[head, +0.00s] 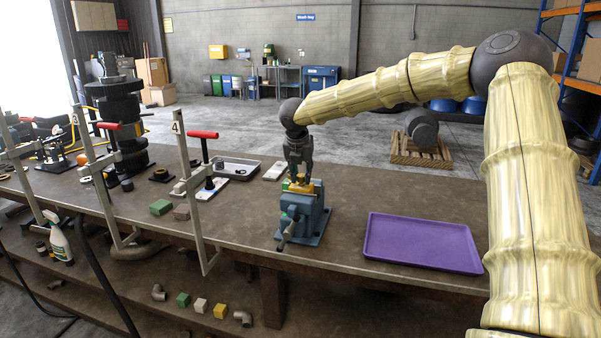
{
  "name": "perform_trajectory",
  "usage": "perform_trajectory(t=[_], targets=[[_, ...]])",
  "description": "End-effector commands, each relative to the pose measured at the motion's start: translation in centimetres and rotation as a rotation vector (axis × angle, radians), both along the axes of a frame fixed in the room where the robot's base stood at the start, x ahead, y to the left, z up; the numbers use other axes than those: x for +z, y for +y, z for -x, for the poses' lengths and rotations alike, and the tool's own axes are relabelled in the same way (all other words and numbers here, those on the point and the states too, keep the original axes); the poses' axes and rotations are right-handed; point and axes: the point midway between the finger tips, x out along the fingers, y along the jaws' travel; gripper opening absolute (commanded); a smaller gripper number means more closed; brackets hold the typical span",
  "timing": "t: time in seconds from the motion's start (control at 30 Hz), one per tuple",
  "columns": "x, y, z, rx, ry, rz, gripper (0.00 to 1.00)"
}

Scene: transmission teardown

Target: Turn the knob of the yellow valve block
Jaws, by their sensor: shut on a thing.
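The yellow valve block (304,187) sits in the jaws of a blue bench vise (303,216) near the middle of the workbench. My gripper (299,178) points straight down from above onto the block's top. Its fingers are closed at the block's knob, which they mostly hide. A small green patch shows at the left of the block. The knob's angle is too small to tell.
A purple tray (422,242) lies empty right of the vise. Left of it stand grey upright clamps with red handles (202,134), a green block (160,207) and a grey tray (236,168). The bench (345,190) is clear behind the purple tray.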

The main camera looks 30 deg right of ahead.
Motion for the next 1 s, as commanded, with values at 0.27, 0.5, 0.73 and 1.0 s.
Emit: perform_trajectory(t=[0.27,0.5,0.73,1.0], targets=[[0.18,-0.22,0.25,0.260,0.003,-0.004,0.04],[0.18,-0.35,0.28,0.461,0.004,-0.004,0.04],[0.06,-0.43,0.29,0.600,0.005,-0.002,0.04],[-0.08,-0.44,0.24,0.684,0.004,-0.001,0.04]])
